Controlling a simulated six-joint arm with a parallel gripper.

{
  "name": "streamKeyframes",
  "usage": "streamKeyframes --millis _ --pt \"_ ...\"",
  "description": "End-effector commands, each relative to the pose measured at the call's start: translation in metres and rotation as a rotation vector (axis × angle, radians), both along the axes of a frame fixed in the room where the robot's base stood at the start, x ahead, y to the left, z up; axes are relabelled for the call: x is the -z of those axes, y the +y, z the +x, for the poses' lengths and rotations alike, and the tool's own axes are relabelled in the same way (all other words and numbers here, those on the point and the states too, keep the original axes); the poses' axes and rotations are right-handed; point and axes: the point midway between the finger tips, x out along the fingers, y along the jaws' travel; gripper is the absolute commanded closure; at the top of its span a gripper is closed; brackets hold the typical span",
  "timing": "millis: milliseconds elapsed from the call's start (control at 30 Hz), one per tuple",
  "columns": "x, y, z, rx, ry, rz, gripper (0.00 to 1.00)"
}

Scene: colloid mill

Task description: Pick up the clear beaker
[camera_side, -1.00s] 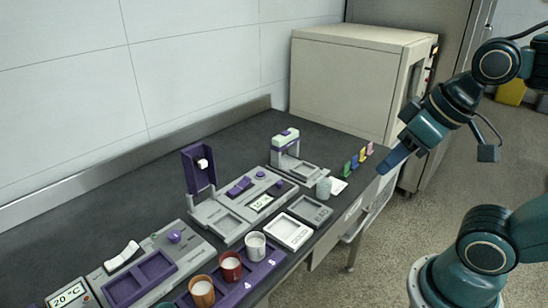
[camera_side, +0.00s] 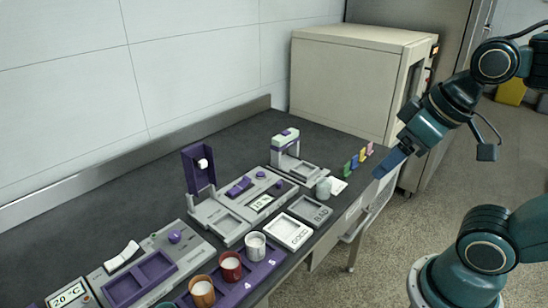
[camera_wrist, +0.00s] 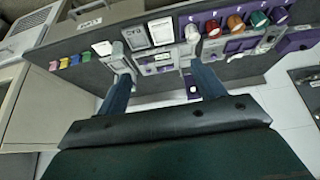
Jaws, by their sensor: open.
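A small, pale, see-through vessel that looks like the clear beaker (camera_side: 324,187) stands upright on the dark bench near its front edge, beside the BAD tray (camera_side: 311,209). In the wrist view it is small and hard to make out. My gripper (camera_side: 381,170) is in the air right of the bench's front edge, well apart from the beaker. In the wrist view the two fingers of my gripper (camera_wrist: 160,76) are spread with nothing between them.
The GOOD tray (camera_side: 288,232) and a purple rack with white, red (camera_side: 230,266) and orange cups are to the left. A grey device (camera_side: 288,157) stands behind the beaker. Coloured tags (camera_side: 360,157) line the bench's right end. A large beige cabinet (camera_side: 345,85) is behind.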

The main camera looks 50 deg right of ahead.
Motion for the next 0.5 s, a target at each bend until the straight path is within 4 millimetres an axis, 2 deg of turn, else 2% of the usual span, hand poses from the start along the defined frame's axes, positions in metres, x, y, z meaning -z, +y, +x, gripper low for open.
streamKeyframes --millis 267,500 --pt "-0.004 -0.007 0.021 -0.098 0.042 -0.067 0.31" --pt "-0.005 -0.024 0.059 -0.292 0.117 -0.175 0.31"
